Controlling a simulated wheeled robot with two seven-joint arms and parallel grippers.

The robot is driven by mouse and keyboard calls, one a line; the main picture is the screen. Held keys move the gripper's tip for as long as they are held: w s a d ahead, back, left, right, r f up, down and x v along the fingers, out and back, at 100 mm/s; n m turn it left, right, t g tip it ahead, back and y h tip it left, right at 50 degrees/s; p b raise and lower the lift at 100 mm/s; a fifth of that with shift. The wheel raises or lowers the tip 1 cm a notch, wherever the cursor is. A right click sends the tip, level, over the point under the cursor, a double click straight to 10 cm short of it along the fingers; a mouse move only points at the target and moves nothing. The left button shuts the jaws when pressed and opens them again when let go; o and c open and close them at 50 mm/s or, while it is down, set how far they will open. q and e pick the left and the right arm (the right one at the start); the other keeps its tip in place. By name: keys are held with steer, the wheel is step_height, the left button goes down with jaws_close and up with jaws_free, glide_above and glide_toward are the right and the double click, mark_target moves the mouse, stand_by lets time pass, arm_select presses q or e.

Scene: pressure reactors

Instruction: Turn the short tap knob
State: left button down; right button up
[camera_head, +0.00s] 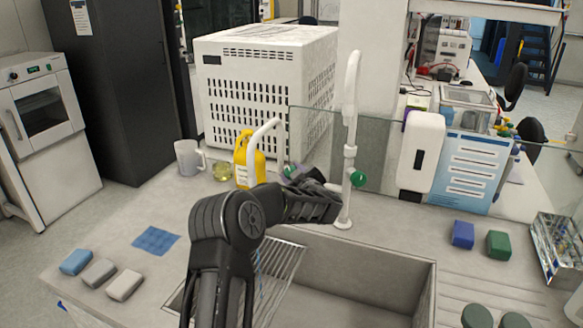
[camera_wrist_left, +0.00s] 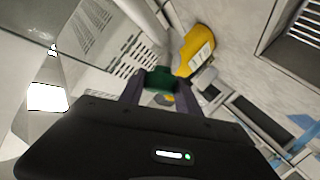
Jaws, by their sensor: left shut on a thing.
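The short white tap (camera_head: 265,128) stands behind the sink, left of a taller tap. Its green knob (camera_head: 288,170) is partly hidden by my left gripper (camera_head: 299,175). In the left wrist view, the green knob (camera_wrist_left: 160,78) sits between the two fingers of my left gripper (camera_wrist_left: 160,88), which is shut on it. The base of the short tap is hidden behind my left arm. My right gripper is not in view.
The tall white tap (camera_head: 350,120) with its own green knob (camera_head: 358,178) stands close to the right. A yellow bottle (camera_head: 243,160), a beaker (camera_head: 222,171) and a mug (camera_head: 188,158) are to the left. A glass panel (camera_head: 385,155) stands behind. The sink (camera_head: 350,280) is in front.

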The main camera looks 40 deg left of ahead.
arm_select(q)
steer(key=shift+w+r+n+g+p, duration=0.1)
steer(key=shift+r+n+g+p, duration=0.1)
steer(key=shift+n+g+p, duration=0.8)
steer(key=shift+n, duration=0.4)
steer(key=shift+f+g, duration=0.1)
steer(key=shift+g, duration=0.2)
steer(key=c, duration=0.9)
jaws_free()
steer(key=shift+f, duration=0.1)
steer(key=shift+o, duration=0.2)
steer(key=shift+s+d, duration=0.2)
steer(key=shift+d, duration=0.3)
steer(key=b+v, duration=0.1)
steer(key=v, duration=0.6)
steer(key=shift+b, duration=0.4)
steer(key=shift+a, duration=0.15)
